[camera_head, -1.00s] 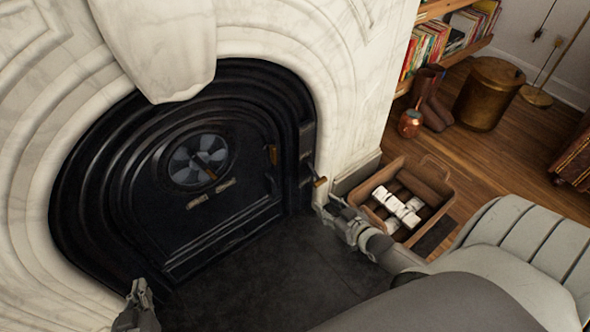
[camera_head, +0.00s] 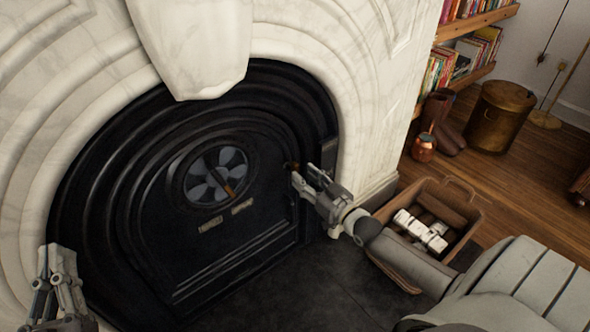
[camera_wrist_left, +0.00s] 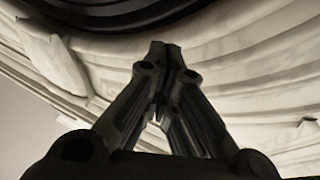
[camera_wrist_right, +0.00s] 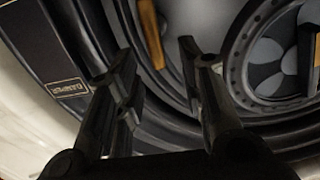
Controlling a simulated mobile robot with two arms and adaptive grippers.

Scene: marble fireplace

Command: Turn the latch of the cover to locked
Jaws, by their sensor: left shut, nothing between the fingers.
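The cover is the black arched iron door (camera_head: 235,240) in the fireplace, and it looks closed. Its latch has a brass handle (camera_head: 290,165) at the door's right edge, partly hidden by my right gripper in the head view. My right gripper (camera_head: 305,175) is open in front of this edge. In the right wrist view, a brass handle (camera_wrist_right: 151,35) shows upright just beyond and between the parted fingertips (camera_wrist_right: 157,62), apparently untouched. My left gripper (camera_head: 52,252) is shut and empty at the lower left, its fingers together in the left wrist view (camera_wrist_left: 164,48).
A round vent wheel (camera_head: 215,176) with a brass handle sits on the door. White marble (camera_head: 90,70) surrounds the arch closely. The dark hearth (camera_head: 300,292) before the door is clear.

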